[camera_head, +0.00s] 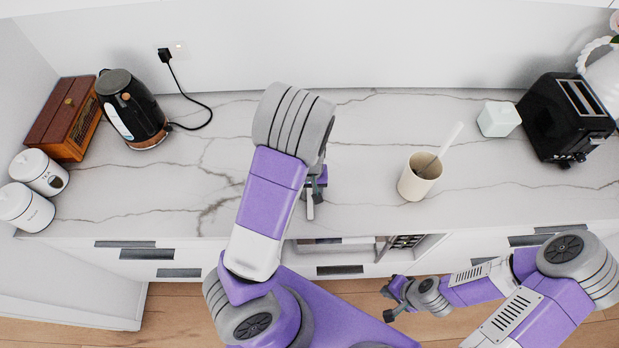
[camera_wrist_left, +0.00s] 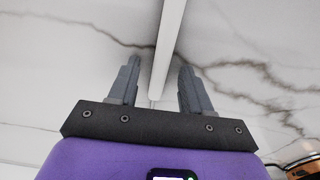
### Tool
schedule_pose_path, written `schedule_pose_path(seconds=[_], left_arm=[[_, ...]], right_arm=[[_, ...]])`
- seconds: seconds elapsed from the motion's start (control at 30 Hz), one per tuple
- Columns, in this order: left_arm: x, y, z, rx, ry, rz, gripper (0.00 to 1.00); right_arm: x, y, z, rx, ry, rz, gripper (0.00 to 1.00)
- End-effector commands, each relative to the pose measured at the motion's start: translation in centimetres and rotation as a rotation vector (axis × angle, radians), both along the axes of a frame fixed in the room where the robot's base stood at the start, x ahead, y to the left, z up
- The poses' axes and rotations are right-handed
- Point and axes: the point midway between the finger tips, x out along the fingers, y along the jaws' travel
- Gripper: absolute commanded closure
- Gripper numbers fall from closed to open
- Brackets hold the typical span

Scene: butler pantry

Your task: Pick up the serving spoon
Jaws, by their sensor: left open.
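A utensil with a pale handle (camera_head: 451,138) and a grey lower part leans to the right in a cream cup (camera_head: 411,186) on the counter; it looks like the serving spoon. My left gripper (camera_head: 312,208) is over the front of the counter, well left of the cup, and its arm partly hides it. In the left wrist view this gripper (camera_wrist_left: 160,65) is open, with its two grey fingers apart. A narrow white bar (camera_wrist_left: 168,50) shows between them; I cannot tell what it is or whether it touches them. My right gripper (camera_head: 388,302) is low in front of the cabinets and looks open.
A white cube (camera_head: 499,119) and black toaster (camera_head: 567,118) stand right of the cup. A black kettle (camera_head: 132,110), wooden box (camera_head: 66,118) and white canisters (camera_head: 38,172) stand left. The marble counter (camera_head: 355,140) is clear between my left gripper and the cup.

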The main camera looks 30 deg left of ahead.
Motion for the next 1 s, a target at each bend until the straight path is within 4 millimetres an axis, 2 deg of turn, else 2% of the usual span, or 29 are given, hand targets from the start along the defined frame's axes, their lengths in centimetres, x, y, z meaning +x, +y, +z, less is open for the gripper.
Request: schedule_pose_path(seconds=[0.27, 0.57, 0.87, 1.0], left_arm=[[0.0, 0.0, -0.2, 0.0, -0.001, -0.001, 0.53], [0.0, 0.0, -0.2, 0.0, -0.001, -0.001, 0.99], [0.0, 0.0, -0.2, 0.0, -0.001, -0.001, 1.0], [0.1, -0.1, 1.0, -0.001, -0.003, -0.001, 1.0]], right_arm=[[0.0, 0.0, 0.0, 0.0, 0.0, 0.0, 1.0], [0.0, 0.0, 0.0, 0.0, 0.0, 0.0, 1.0], [0.0, 0.0, 0.0, 0.0, 0.0, 0.0, 1.0], [0.0, 0.0, 0.4, 0.0, 0.0, 0.0, 1.0]])
